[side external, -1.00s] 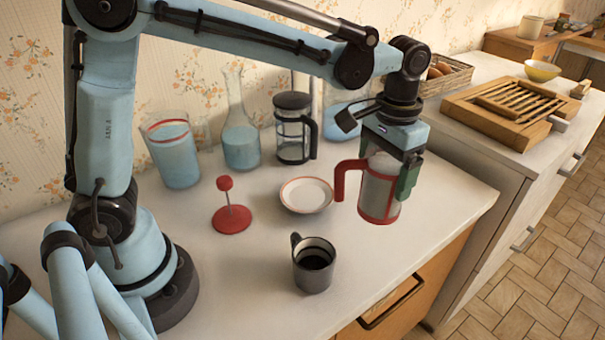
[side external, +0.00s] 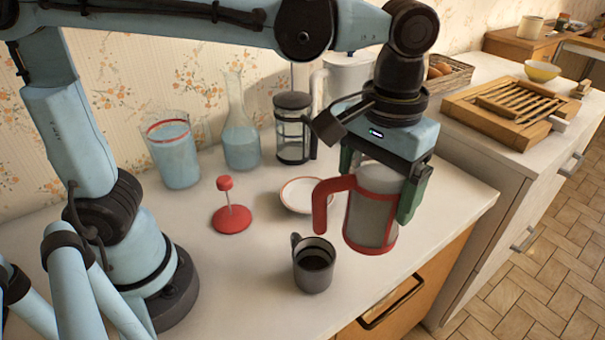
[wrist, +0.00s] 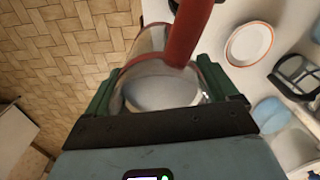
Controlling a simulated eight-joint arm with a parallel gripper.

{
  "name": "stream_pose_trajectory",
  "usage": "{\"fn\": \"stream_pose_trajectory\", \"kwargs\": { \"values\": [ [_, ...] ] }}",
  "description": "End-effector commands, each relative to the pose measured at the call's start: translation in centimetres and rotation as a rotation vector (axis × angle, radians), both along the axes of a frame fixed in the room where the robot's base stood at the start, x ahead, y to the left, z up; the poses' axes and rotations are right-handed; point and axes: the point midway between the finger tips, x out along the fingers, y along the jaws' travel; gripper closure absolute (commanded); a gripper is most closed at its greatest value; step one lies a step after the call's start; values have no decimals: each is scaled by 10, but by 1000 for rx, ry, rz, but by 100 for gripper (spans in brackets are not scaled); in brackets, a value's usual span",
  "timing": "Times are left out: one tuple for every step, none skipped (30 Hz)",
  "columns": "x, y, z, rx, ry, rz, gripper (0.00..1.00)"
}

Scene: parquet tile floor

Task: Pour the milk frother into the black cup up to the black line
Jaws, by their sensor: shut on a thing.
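The milk frother (side external: 371,212) is a clear jug with a red frame and red handle, holding pale liquid. My gripper (side external: 387,190) is shut on it, with green fingers on either side, and holds it upright in the air. The frother also shows in the wrist view (wrist: 165,90), between the green fingers, with its red handle pointing away from the gripper body. The black cup (side external: 314,273) stands upright on the counter, below and left of the frother, in the side view. Its inside looks dark; I cannot make out a line.
A red plunger lid (side external: 231,217) stands left of the cup. A small plate (side external: 297,194) with a red rim lies behind the cup. A glass of blue liquid (side external: 173,153), a carafe (side external: 241,145), a French press (side external: 293,130) and a white pitcher (side external: 346,76) stand along the back.

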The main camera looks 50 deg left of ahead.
Motion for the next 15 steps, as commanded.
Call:
{"fn": "stream_pose_trajectory", "kwargs": {
  "values": [
    [-18, -7, 0, 0, 0, 18, 78],
    [-27, -10, -1, 0, 0, 35, 78],
    [-38, -13, -1, 0, 0, 58, 78],
    [-46, -15, -2, 0, 0, 72, 78],
    [-53, -17, -2, 0, 0, 87, 78],
    [-61, -18, -3, 0, 0, 105, 78],
    [-67, -20, -4, 0, 0, 117, 78],
    [-73, -20, -5, 0, 0, 130, 78],
    [-80, -21, -5, 0, 0, 144, 78],
    [-85, -22, -6, 0, 0, 155, 78],
    [-90, -23, -7, 0, 0, 166, 78],
    [-96, -23, -8, 0, 0, 180, 78],
    [-101, -23, -9, 0, 0, 189, 78],
    [-100, -23, -13, 1, 0, 194, 78],
    [-99, -24, -19, 1, 0, 195, 78]
  ]
}}
